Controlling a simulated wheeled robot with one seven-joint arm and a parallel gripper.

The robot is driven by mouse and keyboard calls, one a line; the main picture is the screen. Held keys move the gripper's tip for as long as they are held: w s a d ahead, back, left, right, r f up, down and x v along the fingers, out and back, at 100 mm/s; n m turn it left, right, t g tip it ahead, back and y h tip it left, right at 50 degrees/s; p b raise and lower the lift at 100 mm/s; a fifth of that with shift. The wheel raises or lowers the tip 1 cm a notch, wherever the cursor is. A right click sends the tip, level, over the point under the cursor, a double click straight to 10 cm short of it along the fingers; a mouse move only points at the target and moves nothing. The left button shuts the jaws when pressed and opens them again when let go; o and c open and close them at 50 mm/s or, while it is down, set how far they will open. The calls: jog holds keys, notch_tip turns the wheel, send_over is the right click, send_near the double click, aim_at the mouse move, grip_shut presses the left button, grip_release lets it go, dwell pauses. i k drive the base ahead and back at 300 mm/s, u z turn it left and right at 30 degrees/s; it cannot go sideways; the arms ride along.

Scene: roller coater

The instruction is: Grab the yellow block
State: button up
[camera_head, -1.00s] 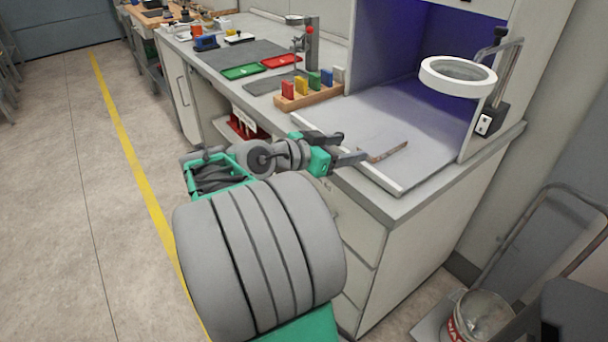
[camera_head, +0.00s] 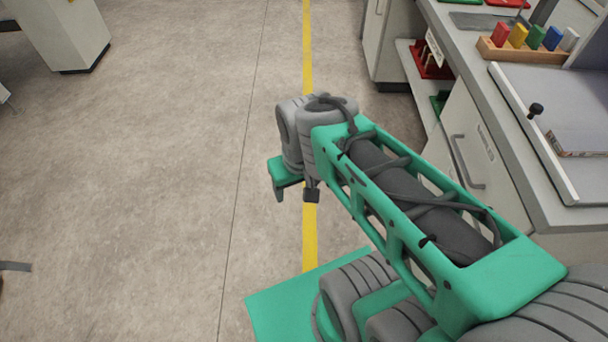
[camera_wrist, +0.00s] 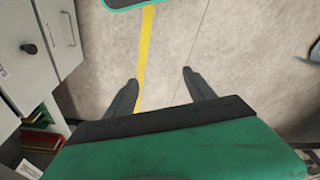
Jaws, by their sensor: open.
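The yellow block (camera_head: 518,36) stands upright in a wooden holder (camera_head: 512,53) on the bench at the upper right of the head view, between a red block (camera_head: 500,34) and a green block (camera_head: 535,38). My gripper (camera_wrist: 161,88) is open and empty in the wrist view, its two dark fingers spread over the bare floor. In the head view my arm folds away from the bench, and my gripper is left of the bench, well apart from the block. The yellow block does not show in the wrist view.
A blue block (camera_head: 552,39) and a pale block (camera_head: 569,40) share the holder. The bench front has a drawer handle (camera_head: 466,163) and an open shelf with red items (camera_head: 431,62). A raised tray (camera_head: 560,178) lies nearer.

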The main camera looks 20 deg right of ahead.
aim_at(518, 35)
jog(key=z, duration=0.8)
jog(key=k, duration=0.4)
jog(key=z, duration=1)
jog(key=i, duration=0.5)
jog(key=k, duration=0.95)
jog(key=z, duration=0.4)
jog(key=i, duration=0.6)
jog(key=u, duration=1.5)
